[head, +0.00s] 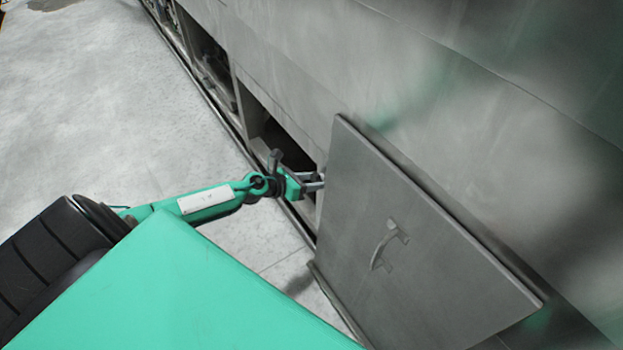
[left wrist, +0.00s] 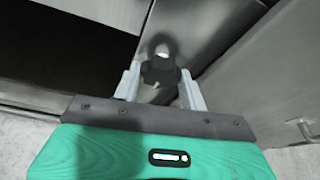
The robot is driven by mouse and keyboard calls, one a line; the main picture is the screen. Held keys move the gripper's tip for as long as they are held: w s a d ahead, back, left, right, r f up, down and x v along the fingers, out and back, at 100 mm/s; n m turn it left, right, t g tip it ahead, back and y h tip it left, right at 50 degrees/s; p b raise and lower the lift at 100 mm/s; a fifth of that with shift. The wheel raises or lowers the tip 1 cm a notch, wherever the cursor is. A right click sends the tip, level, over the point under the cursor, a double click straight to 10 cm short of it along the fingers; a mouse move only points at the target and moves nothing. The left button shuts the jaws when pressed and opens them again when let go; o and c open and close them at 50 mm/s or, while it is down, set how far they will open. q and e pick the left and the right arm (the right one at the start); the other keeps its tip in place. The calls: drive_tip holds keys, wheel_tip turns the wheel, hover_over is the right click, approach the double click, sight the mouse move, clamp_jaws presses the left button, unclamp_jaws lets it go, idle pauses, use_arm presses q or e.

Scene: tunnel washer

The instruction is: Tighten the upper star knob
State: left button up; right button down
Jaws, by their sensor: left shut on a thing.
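A black star knob (left wrist: 161,71) shows in the left wrist view on a metal post of the washer's frame, with a bright stud end above it. My left gripper (left wrist: 160,88) has its two grey fingers on either side of the knob and is shut on it. In the head view my left gripper (head: 316,181) reaches to the frame beside the left edge of the metal door panel (head: 385,210). The knob itself is hidden in the head view. Whether this is the upper knob cannot be told. My right gripper is in neither view.
The grey door panel with a curved handle (head: 388,244) stands close to the right of my left gripper. A dark opening (head: 270,135) lies to its left in the steel washer wall (head: 400,80). The concrete floor (head: 100,100) at the left is clear.

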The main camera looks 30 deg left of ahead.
use_arm(q)
drive_tip(key=shift+f, duration=0.15)
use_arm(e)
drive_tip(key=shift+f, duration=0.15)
use_arm(q)
drive_tip(key=o, duration=0.7)
drive_tip(key=shift+s, duration=0.1)
drive_tip(key=v, duration=1.3)
drive_tip(key=shift+s+r+b, duration=0.2)
drive_tip(key=shift+s+b, duration=0.15)
drive_tip(key=shift+b, duration=0.1)
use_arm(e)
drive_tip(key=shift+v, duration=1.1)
use_arm(q)
drive_tip(key=shift+a, duration=0.1)
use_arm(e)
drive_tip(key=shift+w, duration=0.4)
